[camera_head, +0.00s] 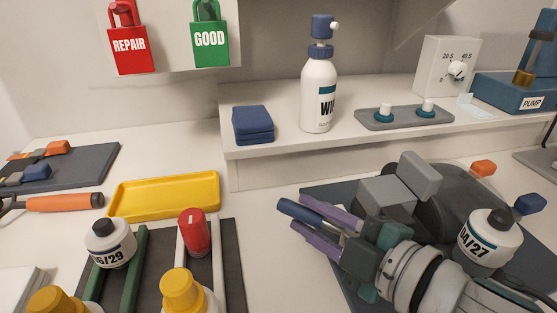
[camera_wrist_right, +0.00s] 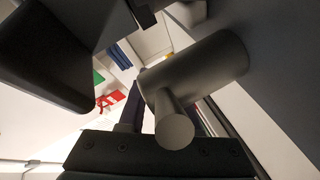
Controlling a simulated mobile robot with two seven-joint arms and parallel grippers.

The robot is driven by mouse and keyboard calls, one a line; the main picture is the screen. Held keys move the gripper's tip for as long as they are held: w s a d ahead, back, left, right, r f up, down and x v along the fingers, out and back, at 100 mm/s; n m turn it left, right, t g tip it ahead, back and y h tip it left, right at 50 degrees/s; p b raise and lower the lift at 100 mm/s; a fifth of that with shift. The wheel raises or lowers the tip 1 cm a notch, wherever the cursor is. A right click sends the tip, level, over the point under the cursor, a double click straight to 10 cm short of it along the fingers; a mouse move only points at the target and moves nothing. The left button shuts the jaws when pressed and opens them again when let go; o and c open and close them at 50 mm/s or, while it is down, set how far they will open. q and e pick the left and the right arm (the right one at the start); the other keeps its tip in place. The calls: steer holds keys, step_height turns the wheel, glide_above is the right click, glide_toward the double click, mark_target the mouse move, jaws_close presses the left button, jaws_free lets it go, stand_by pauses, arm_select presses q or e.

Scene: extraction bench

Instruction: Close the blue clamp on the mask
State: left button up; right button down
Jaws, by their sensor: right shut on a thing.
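The mask (camera_head: 455,190) is a dark grey rounded body with lighter grey blocks, lying on a dark mat at the right. A blue clamp tab (camera_head: 529,204) sticks up at its right side, and an orange tab (camera_head: 483,168) at its back. My right gripper (camera_head: 299,212) lies to the left of the mask, its purple fingers pointing left. It is shut on a dark blue bar (camera_head: 286,206), well away from the blue tab. The right wrist view shows a grey cylinder with a rod (camera_wrist_right: 195,75) close to the camera. My left gripper is out of view.
A yellow tray (camera_head: 165,195), a red-capped tube (camera_head: 193,232) and an orange-handled tool (camera_head: 65,202) are at left. A raised shelf (camera_head: 270,155) runs along the back.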

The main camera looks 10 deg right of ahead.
steer(key=shift+f, duration=0.1)
stand_by(0.3)
steer(key=c, duration=0.6)
jaws_free()
step_height(320, 180, up, 20)
steer(key=p, duration=0.8)
steer(key=shift+c, duration=0.4)
